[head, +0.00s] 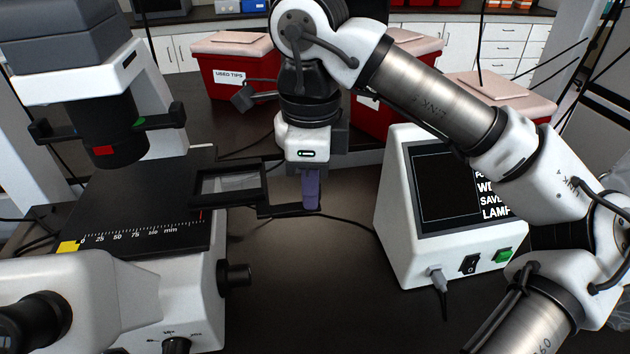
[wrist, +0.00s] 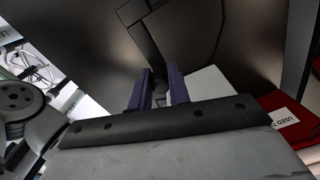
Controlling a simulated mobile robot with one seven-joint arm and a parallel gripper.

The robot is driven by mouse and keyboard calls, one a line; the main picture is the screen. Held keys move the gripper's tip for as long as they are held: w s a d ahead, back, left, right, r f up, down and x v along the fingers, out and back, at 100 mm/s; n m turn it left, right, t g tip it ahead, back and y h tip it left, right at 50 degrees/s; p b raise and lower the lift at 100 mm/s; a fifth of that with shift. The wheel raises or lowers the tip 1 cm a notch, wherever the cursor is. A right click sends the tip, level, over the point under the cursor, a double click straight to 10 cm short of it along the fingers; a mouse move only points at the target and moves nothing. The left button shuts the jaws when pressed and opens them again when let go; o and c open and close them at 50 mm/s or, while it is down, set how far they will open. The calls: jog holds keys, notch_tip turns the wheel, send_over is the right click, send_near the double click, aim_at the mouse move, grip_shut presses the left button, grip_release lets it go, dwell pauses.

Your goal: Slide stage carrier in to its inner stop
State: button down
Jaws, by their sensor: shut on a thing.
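The stage carrier (head: 262,186) is a black open frame with a clear plate inside and a thin arm ending in a handle at its right. It juts out past the right edge of the black microscope stage (head: 140,228). A millimetre scale (head: 130,231) with a red mark near its right end runs along the stage's front. My gripper (head: 311,190), with purple fingers, comes down from above and is shut on the carrier's handle end. In the wrist view, the fingers (wrist: 160,88) stand on either side of the dark handle (wrist: 150,40). The inner stop cannot be made out.
A white control box (head: 395,215) with a dark screen stands to the right. Red bins (head: 232,80) stand behind. The microscope head (head: 110,110) overhangs the stage. A black knob (head: 236,275) sticks out of the microscope's right side. The dark bench between microscope and box is mostly clear.

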jog(key=s+a+b, duration=0.1)
jog(key=s+a, duration=0.1)
jog(key=a, duration=1)
jog(key=shift+s+a+b, duration=0.2)
jog(key=shift+a+b, duration=0.05)
jog(key=shift+b, duration=0.05)
jog(key=c, duration=1.3)
grip_release()
jog(key=shift+d, duration=0.1)
